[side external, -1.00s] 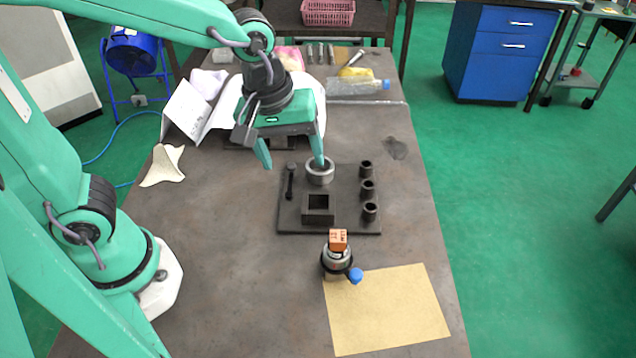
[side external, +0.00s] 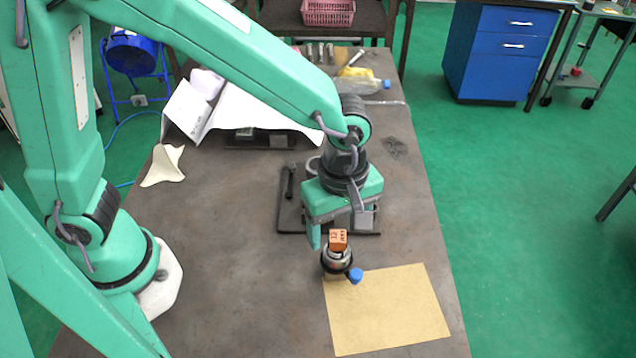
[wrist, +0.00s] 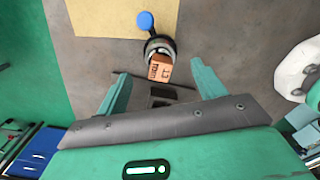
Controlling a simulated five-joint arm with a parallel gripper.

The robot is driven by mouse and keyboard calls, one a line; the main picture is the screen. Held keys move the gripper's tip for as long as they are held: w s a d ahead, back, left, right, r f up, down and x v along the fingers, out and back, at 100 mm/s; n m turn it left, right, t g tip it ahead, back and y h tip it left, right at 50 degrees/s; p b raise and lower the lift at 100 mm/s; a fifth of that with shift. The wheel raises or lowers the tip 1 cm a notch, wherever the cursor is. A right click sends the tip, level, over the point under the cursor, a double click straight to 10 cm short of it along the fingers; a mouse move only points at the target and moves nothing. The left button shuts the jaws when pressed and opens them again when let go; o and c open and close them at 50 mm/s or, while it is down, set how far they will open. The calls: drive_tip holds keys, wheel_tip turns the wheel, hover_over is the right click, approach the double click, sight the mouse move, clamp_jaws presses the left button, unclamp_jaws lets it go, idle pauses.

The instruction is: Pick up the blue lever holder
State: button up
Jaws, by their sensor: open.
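The blue lever holder (side external: 337,262) is a small round dark-and-metal chuck on the table, with a blue ball on its lever pointing to the front right. An orange-brown block (side external: 338,238) with dark markings sits in its top. In the wrist view the holder (wrist: 157,43) lies just beyond the fingertips, with the block (wrist: 160,68) toward me. My gripper (wrist: 160,72) is open and empty. In the side view it is just behind the holder, with one finger by the block's left; the other finger is hard to make out.
A tan sheet (side external: 390,315) lies in front right of the holder. A dark fixture plate (side external: 289,222) with a black handle (side external: 290,180) lies behind, partly hidden by my gripper. The front left table is clear.

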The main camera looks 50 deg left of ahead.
sight(338, 249)
drive_tip(key=shift+f, duration=1.1)
drive_tip(key=shift+f, duration=0.1)
drive_tip(key=shift+a+f, duration=0.1)
drive_tip(key=shift+f, duration=2.4)
drive_tip(key=c, duration=1.3)
drive_tip(key=shift+w, duration=0.1)
drive_tip(key=shift+c, duration=0.5)
drive_tip(key=shift+r, duration=0.25)
